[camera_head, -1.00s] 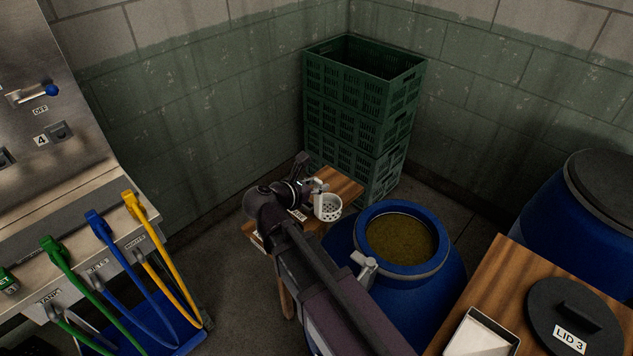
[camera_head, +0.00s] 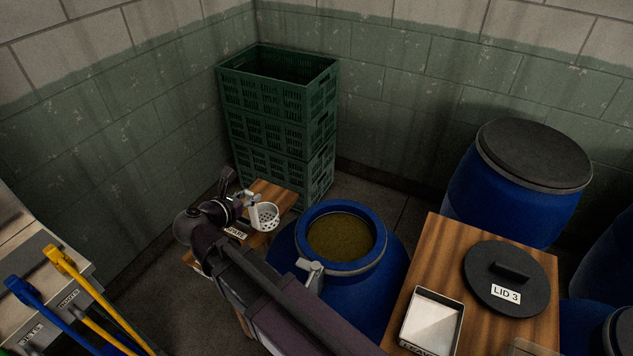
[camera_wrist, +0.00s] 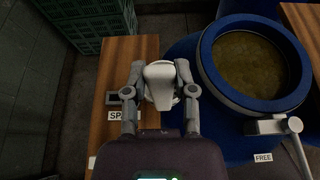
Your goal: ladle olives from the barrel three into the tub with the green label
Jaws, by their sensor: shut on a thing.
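The open blue barrel (camera_head: 376,300) stands right of my arm, with murky olive-coloured contents (camera_head: 340,237) inside its rim. It also shows in the wrist view (camera_wrist: 204,77). A white perforated ladle (camera_head: 265,217) is held by my gripper (camera_head: 247,207), over the small wooden table left of the barrel. In the wrist view my gripper (camera_wrist: 160,92) is shut on the ladle's white handle (camera_wrist: 160,75). The ladle cup looks empty from above. I cannot make out a tub with a green label.
The lid marked LID 3 (camera_head: 507,279) and a metal tray (camera_head: 432,322) lie on a wooden table (camera_head: 447,237) at right. Green crates (camera_head: 277,120) are stacked behind. A closed blue barrel (camera_head: 500,195) stands at right. A grey clamp (camera_head: 311,271) sits on the open barrel's rim.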

